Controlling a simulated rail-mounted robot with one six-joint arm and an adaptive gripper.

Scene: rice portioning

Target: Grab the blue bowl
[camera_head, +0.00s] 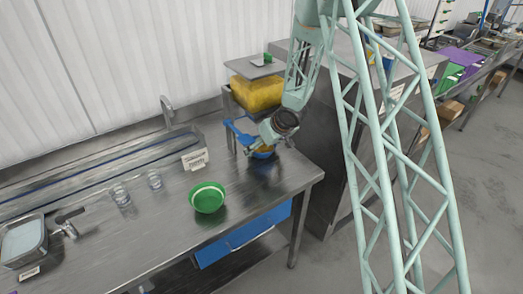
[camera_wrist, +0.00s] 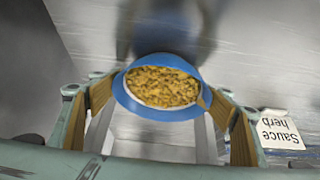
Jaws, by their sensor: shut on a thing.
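The blue bowl (camera_wrist: 160,113) is filled with yellow-brown grains of food (camera_wrist: 160,87) in the wrist view. My gripper (camera_wrist: 158,100) has one finger on each side of the bowl and is shut on it. In the head view, my gripper (camera_head: 264,140) is at the right end of the steel counter, by the dispenser. Only part of the blue bowl (camera_head: 262,155) shows there, below the gripper. I cannot tell whether the bowl touches the counter.
A dispenser with a yellow-filled container (camera_head: 256,94) stands behind the gripper. A green bowl (camera_head: 207,197), two clear glasses (camera_head: 120,195), a small label sign (camera_head: 195,159) and a metal tray (camera_head: 22,243) are on the counter. Bare counter lies around the green bowl.

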